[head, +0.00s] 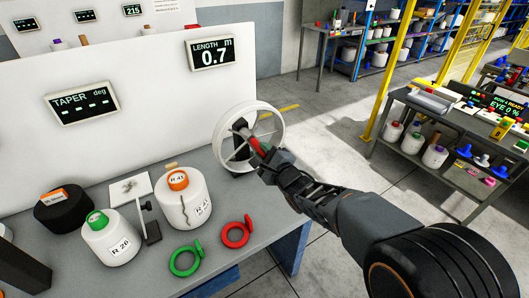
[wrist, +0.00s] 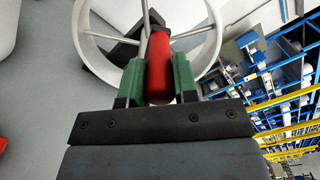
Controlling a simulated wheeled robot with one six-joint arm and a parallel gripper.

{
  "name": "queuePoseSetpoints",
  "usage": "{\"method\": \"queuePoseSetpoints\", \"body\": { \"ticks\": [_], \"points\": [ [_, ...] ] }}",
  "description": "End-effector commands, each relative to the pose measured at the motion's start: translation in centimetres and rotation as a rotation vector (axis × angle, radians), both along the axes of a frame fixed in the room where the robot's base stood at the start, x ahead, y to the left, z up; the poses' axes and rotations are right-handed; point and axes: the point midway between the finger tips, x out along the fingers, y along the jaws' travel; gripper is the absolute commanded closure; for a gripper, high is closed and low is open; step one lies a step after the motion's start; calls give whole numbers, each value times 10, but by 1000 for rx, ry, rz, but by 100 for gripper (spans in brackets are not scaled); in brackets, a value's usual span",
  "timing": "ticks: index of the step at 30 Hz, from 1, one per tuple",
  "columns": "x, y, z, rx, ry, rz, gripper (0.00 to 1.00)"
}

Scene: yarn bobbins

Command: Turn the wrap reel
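The wrap reel (head: 280,124) is a white spoked wheel on a dark mount at the right end of the grey bench. Its red handle (head: 255,146) sticks out toward my arm. My gripper (head: 266,160) is at the handle. In the wrist view, the gripper's green fingers (wrist: 158,78) lie against both sides of the red handle (wrist: 160,60), with no clear gap. The reel's white rim (wrist: 90,52) and spokes show behind. The length display (head: 213,55) reads 0.7 m. Part of the handle is hidden by the gripper in the head view.
Bobbins R-43 (head: 177,206) and R-20 (head: 108,241), a black bobbin (head: 62,212), a green ring (head: 185,262) and a red ring (head: 236,234) stand or lie on the bench (head: 215,270). A white panel (head: 140,120) rises behind. The taper display (head: 81,102) shows dashes.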

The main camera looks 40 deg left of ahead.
Motion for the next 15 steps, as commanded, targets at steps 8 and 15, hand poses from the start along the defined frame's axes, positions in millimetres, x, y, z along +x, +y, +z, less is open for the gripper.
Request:
{"method": "queuePoseSetpoints", "body": {
  "ticks": [8,15],
  "points": [
    [1,0,0,-1,-1,-1,47],
    [0,-1,0,-1,-1,-1,47]
  ]
}}
